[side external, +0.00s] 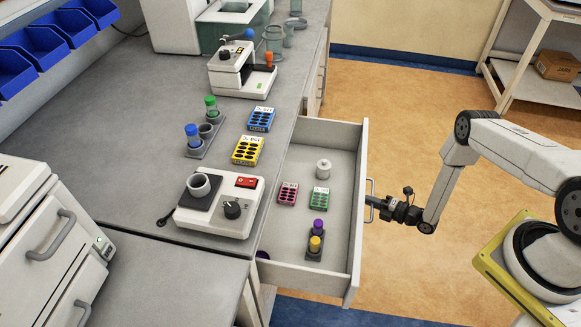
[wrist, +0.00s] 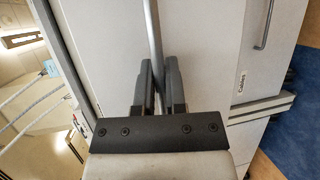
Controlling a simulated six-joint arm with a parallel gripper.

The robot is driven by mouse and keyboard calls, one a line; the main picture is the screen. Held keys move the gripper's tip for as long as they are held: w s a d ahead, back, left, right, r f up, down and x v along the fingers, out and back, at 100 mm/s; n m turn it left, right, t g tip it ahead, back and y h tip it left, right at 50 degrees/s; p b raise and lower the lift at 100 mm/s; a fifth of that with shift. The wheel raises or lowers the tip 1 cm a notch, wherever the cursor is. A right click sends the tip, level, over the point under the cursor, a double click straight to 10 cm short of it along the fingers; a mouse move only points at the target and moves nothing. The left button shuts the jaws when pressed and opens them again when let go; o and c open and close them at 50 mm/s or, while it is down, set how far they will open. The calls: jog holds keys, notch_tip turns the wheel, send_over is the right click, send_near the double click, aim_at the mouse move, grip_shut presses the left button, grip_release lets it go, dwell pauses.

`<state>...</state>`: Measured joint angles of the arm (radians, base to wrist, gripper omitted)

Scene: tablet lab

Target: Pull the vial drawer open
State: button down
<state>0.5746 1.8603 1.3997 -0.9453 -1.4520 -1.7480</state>
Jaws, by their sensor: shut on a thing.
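The vial drawer (side external: 330,160) is pulled well out from under the grey bench in the side view. Its front panel carries a metal bar handle (side external: 370,185). My gripper (side external: 378,204) is at this handle from the outside, shut on it. In the wrist view the handle bar (wrist: 154,40) runs down between the two dark fingers of my gripper (wrist: 157,85). Inside the drawer are a purple-capped vial (side external: 318,227) and a yellow-capped vial (side external: 315,244) in a dark rack, a pink blister pack (side external: 288,193), a green blister pack (side external: 319,198) and a white round container (side external: 323,169).
The bench top (side external: 140,90) holds a white device with a dial (side external: 220,205), yellow (side external: 248,150) and blue (side external: 261,119) packs, a rack of capped vials (side external: 206,138) and a press (side external: 240,75). The orange floor (side external: 420,100) right of the drawer is open around my arm.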

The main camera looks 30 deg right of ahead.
jog(key=c, duration=0.7)
grip_release()
jog(key=shift+s+d, duration=0.1)
jog(key=shift+s, duration=0.05)
jog(key=shift+v, duration=3.7)
